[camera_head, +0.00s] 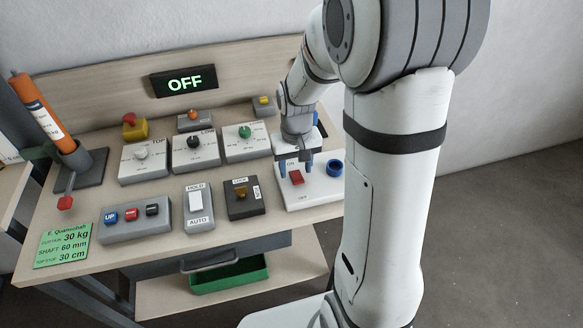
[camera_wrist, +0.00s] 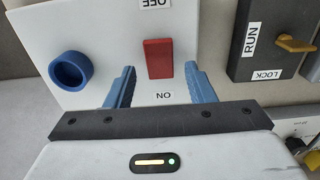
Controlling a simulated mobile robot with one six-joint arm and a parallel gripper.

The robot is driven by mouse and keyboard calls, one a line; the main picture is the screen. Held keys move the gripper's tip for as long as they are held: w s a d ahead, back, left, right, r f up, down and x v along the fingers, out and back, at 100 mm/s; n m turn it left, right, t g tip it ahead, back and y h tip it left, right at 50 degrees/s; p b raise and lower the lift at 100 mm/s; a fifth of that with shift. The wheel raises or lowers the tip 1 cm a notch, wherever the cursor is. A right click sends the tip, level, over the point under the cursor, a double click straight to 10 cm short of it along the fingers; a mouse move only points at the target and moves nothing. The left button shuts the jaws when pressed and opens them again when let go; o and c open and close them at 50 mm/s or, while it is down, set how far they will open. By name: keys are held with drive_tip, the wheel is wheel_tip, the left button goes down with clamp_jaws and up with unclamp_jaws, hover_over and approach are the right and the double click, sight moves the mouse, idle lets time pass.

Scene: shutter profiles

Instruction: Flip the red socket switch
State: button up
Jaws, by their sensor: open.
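The red socket switch (camera_head: 297,177) is a red rocker on a white panel (camera_head: 318,194) at the right of the bench, with ON and OFF labels at its two ends. It also shows in the wrist view (camera_wrist: 159,58), lying between and beyond my blue fingertips. My gripper (camera_head: 294,166) is over the ON side of the panel, fingers pointing down. In the wrist view my gripper (camera_wrist: 159,80) is open, with one finger on each side of the switch and gaps to both. I cannot tell whether the fingertips touch the panel.
A blue round socket (camera_head: 335,168) sits beside the switch on the panel. A dark box with a yellow RUN/LOCK knob (camera_head: 240,192) is to its left. A HOLD/AUTO switch (camera_head: 196,201) and a button box (camera_head: 134,219) are farther left. A display (camera_head: 184,81) reads OFF.

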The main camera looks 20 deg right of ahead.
drive_tip(key=shift+f, duration=0.4)
drive_tip(key=shift+c, duration=0.4)
